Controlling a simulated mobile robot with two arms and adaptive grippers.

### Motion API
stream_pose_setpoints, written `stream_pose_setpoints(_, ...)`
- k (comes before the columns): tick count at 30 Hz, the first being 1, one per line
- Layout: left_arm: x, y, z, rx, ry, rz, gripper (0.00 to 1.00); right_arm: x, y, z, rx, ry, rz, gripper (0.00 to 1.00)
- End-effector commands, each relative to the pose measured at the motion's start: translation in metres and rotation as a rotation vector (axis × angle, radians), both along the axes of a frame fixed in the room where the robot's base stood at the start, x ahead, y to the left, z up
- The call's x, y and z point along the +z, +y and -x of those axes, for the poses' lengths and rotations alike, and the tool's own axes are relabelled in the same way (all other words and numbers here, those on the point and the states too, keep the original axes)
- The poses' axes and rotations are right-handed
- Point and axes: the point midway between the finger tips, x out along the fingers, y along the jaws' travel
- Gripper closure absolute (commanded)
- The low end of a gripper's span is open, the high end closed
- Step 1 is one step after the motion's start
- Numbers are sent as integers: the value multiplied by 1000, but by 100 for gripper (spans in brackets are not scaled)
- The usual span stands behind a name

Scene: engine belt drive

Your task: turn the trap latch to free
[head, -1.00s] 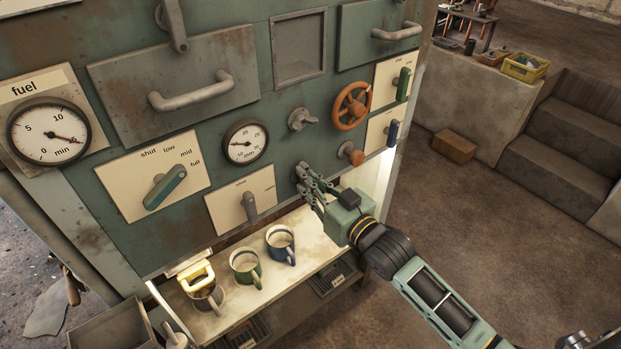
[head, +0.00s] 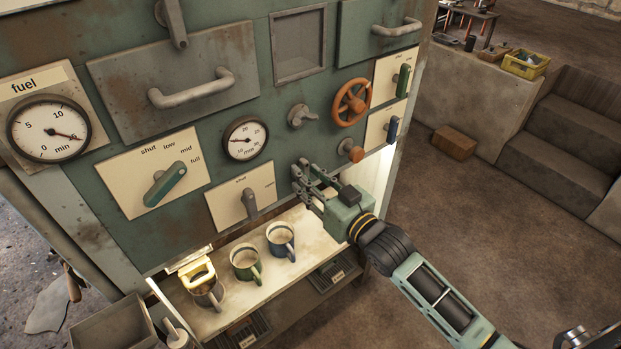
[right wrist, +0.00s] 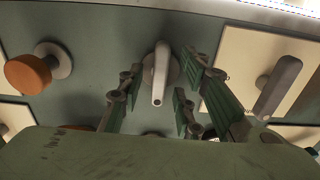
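A small pale grey lever (right wrist: 159,73) on a round base, which I take to be the trap latch, sits on the green panel in the right wrist view. It points down in that picture. A gap shows on both sides, and I see no contact. In the head view, my right gripper (head: 312,184) is at the lower part of the panel and hides the lever. My left gripper is not in view.
Left of the gripper is a grey shut/open lever (head: 249,204). To the right are an orange knob (head: 354,153) and an orange handwheel (head: 351,104); a wing-shaped knob (head: 302,117) sits above. Mugs, including a blue one (head: 281,240), stand on the shelf (head: 225,317) below.

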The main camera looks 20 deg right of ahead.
Motion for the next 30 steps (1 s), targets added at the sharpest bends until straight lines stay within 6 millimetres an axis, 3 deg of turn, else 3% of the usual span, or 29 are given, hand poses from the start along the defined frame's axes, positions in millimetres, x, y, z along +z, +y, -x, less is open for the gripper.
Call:
stream_pose_setpoints(7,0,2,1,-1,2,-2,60,-1,-4,11,-1,2,1,68)
stream_pose_setpoints(21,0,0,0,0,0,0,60,-1,-33,91,0,3,0,68)
stream_pose_setpoints(30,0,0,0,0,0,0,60,0,-41,112,0,0,-1,68)
